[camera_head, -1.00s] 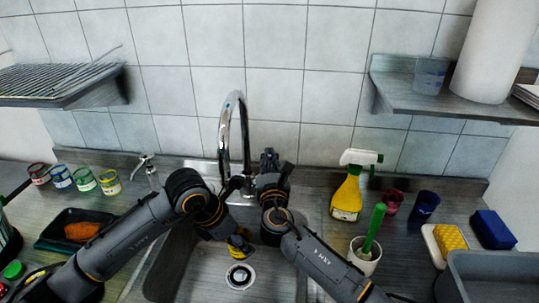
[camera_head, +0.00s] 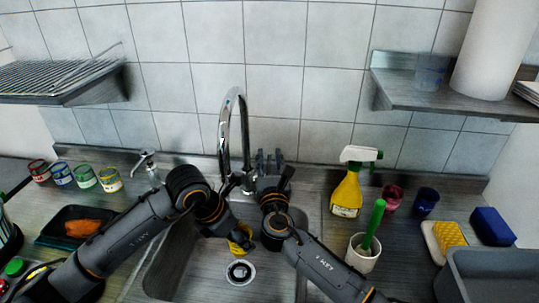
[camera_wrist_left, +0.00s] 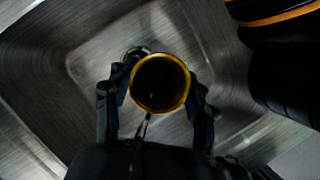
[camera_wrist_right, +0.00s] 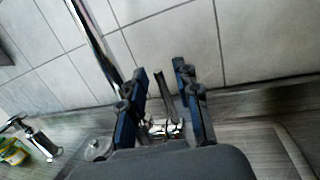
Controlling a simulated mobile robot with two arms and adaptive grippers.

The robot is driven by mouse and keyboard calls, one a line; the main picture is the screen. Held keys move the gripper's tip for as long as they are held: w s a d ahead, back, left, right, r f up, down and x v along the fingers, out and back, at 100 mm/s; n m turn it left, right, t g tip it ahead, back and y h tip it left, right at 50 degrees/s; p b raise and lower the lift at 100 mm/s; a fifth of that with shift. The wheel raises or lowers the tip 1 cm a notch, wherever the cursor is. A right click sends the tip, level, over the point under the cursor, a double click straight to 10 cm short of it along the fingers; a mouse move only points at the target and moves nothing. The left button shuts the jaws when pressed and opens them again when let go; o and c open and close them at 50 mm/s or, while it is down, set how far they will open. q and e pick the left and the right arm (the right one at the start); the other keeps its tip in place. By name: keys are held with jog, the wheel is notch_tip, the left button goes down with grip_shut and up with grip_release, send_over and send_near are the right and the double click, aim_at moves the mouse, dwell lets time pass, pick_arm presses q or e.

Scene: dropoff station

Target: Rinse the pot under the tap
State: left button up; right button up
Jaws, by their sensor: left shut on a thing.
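The yellow-rimmed pot (camera_wrist_left: 160,83) has a dark inside and is held over the sink basin (camera_wrist_left: 95,75). My left gripper (camera_wrist_left: 157,88) is shut on it, a finger on each side. In the head view the pot (camera_head: 242,238) shows as a small yellow patch above the drain, partly hidden by my left arm. The tall chrome tap (camera_head: 245,130) arches up behind the sink. My right gripper (camera_head: 269,161) is just right of the tap, with its fingers apart. In the right wrist view a chrome lever (camera_wrist_right: 162,98) shows between those fingers. I see no water stream.
A yellow spray bottle (camera_head: 347,192), a white cup (camera_head: 362,252) with a green-handled tool and a grey bin (camera_head: 495,275) stand at right. Coloured cups (camera_head: 85,178), a small tap (camera_head: 146,160) and a black tray (camera_head: 55,240) are at left. Shelves overhang both sides.

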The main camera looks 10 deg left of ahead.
jog(key=v, duration=0.6)
jog(key=shift+s, duration=0.2)
dwell(0.4)
jog(key=shift+w+d+r, duration=0.1)
jog(key=shift+r, duration=0.05)
jog(key=c, duration=0.6)
notch_tip(320, 180, up, 6)
jog(key=shift+w+d+f+m+g+h, duration=0.1)
jog(key=shift+m+g+h, duration=0.4)
jog(key=shift+m+g, duration=0.65)
grip_shut()
jog(key=s+n+g+h, duration=0.1)
jog(key=s+n+g, duration=0.2)
jog(key=s+g, duration=0.4)
jog(key=shift+t, duration=0.45)
jog(key=shift+w+d+r+x, duration=0.1)
jog(key=shift+w+r+x, duration=0.2)
jog(key=shift+x, duration=1.55)
jog(key=shift+w+d+r+x, duration=0.1)
jog(key=shift+w+r+x, duration=0.15)
jog(key=shift+x, duration=1.6)
jog(key=shift+w+r+x, duration=0.15)
jog(key=shift+r+x, duration=0.2)
jog(key=shift+x, duration=1.5)
